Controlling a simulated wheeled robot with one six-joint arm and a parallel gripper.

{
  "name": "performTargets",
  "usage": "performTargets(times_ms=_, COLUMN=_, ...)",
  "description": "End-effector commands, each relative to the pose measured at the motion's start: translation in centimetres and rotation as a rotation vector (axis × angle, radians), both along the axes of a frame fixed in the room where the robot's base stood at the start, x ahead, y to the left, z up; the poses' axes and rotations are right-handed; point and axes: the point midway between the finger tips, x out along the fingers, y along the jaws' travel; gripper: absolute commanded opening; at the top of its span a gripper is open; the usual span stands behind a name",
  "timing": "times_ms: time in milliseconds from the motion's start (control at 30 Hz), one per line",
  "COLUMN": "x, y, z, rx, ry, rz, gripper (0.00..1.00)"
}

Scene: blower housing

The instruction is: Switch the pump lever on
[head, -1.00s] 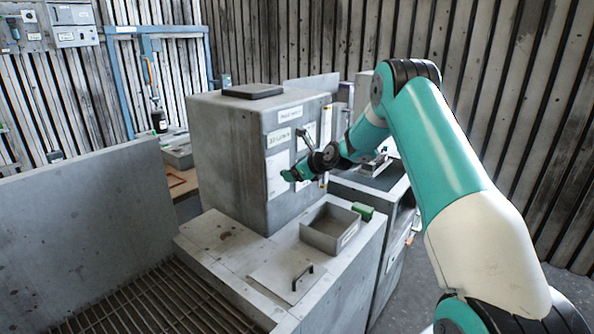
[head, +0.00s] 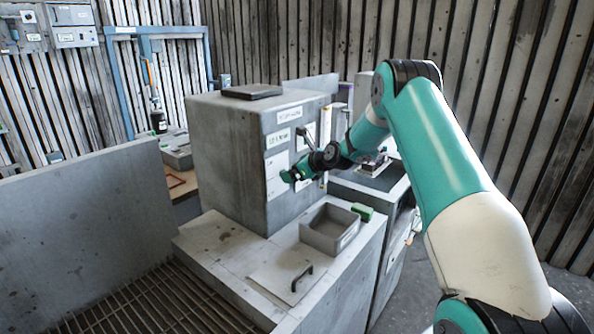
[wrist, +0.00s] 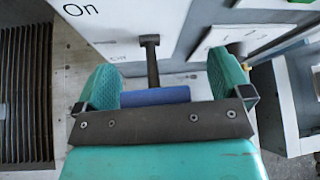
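The lever shows in the wrist view as a dark shaft (wrist: 151,62) standing out from a white panel, with a blue grip (wrist: 155,96) across its end. My gripper (wrist: 163,68) is open, with one teal finger on each side of the blue grip. The grip lies close to the left finger, with a gap to the right one; contact is unclear. In the head view my gripper (head: 291,177) is at the grey cabinet's (head: 228,150) labelled face; the lever is hard to make out there.
A second dark knob or lever (wrist: 236,48) by a numbered label is near the right finger. Below my gripper in the head view are an open grey tray (head: 331,229) and a handled lid (head: 284,275). A green block (head: 362,212) sits beside the tray.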

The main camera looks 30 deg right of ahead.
Motion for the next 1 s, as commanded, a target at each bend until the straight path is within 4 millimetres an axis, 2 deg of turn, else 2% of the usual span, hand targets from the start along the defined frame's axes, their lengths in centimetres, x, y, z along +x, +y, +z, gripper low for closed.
performTargets(times_ms=233, x=-0.1, y=0.3, z=-0.2, rx=0.003, ry=0.005, rz=0.005, gripper=0.96)
performTargets(times_ms=367, x=-1.1, y=0.0, z=0.3, rx=0.002, ry=0.006, rz=0.004, gripper=0.96)
performTargets(times_ms=467, x=-2.7, y=-0.3, z=1.1, rx=0.004, ry=0.006, rz=0.002, gripper=0.96)
performTargets(times_ms=800, x=-10.1, y=-1.9, z=5.4, rx=0.001, ry=0.003, rz=-0.002, gripper=0.96)
performTargets(times_ms=1000, x=-13.3, y=-2.5, z=7.5, rx=0.001, ry=0.001, rz=-0.001, gripper=0.96)
